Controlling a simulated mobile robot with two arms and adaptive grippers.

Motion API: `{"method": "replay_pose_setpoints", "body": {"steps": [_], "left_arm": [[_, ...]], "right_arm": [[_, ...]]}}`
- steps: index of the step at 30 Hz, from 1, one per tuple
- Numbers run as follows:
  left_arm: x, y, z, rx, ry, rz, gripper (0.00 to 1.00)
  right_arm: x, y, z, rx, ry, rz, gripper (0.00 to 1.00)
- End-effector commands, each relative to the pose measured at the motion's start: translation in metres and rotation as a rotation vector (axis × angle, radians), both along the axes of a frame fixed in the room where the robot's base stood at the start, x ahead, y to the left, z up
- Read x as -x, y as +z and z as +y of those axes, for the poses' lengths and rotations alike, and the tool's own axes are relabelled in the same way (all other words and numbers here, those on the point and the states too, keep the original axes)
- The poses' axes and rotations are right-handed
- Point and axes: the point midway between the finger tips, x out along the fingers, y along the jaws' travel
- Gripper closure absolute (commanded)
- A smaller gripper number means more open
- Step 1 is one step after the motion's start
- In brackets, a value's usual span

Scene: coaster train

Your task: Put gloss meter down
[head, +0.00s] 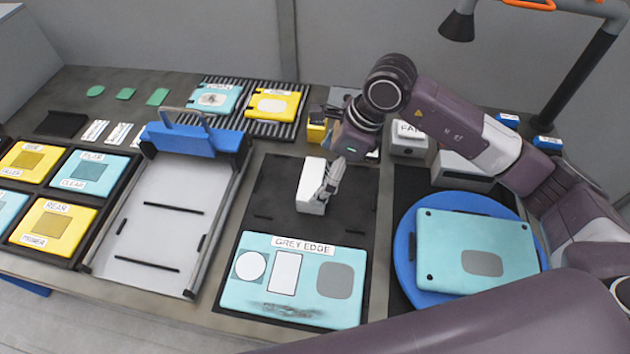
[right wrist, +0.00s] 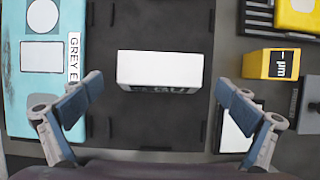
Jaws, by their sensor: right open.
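A white box (head: 311,187), which I take to be the gloss meter, stands on the dark mat (head: 272,185) just behind the light-blue GREY EDGE panel (head: 300,252). In the right wrist view the white box (right wrist: 160,70) lies between my fingers with a clear gap on both sides; print on its near face is too small to read. My right gripper (right wrist: 158,85) is open and empty over it. In the head view the right gripper (head: 333,185) partly covers the box's right side. My left gripper is not in view.
A yellow device (head: 316,131) stands behind the mat. A blue turntable (head: 405,262) holds a light-blue panel (head: 475,248) at the right. A grey tray with a blue clamp (head: 195,138) is at the left. Slotted racks (head: 268,127) with panels stand at the back.

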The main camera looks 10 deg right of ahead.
Motion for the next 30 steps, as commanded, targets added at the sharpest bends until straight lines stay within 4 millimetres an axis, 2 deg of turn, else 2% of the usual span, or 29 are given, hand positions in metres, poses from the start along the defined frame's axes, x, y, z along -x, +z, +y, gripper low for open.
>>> {"method": "replay_pose_setpoints", "body": {"steps": [1,6,12,17,30], "left_arm": [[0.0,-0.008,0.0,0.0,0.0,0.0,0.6],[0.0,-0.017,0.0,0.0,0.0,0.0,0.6],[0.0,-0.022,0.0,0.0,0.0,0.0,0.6],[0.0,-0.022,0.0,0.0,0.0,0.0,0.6],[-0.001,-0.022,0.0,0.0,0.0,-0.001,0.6]], "right_arm": [[0.0,0.009,-0.005,0.001,-0.001,-0.006,0.0],[0.006,0.041,-0.017,0.001,-0.001,-0.005,0.0],[0.01,0.064,-0.025,0.001,-0.001,-0.002,0.0],[0.011,0.071,-0.027,0.0,0.0,0.0,0.0],[0.011,0.07,-0.027,0.0,0.0,0.0,0.0]]}}
